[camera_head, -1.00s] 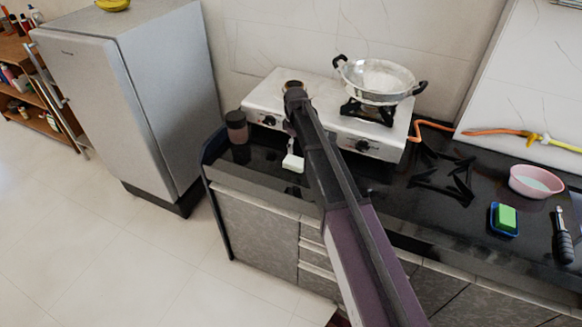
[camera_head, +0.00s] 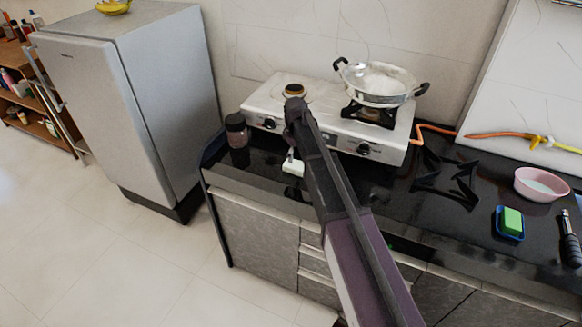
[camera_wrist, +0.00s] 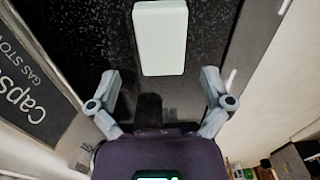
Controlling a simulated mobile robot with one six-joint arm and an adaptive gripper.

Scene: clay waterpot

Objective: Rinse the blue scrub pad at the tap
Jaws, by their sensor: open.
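My gripper (camera_wrist: 160,76) is open and empty in the wrist view, its two grey fingers spread apart. A pale whitish block (camera_wrist: 160,38) lies on the black speckled counter just beyond the fingertips, roughly centred between them. In the head view the same block (camera_head: 293,167) is near the counter's front edge, and my arm hides most of the gripper. I see no pad that is clearly the blue scrub pad. A green block (camera_head: 512,220) sits in a small blue tray (camera_head: 508,238) at the right. No tap is in view.
A two-burner gas stove (camera_head: 330,120) with a metal pan (camera_head: 378,82) stands behind my arm. A dark jar (camera_head: 236,130) is left of the block. A pink bowl (camera_head: 540,184), a black trivet (camera_head: 447,180) and a black-handled tool (camera_head: 570,240) are at right.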

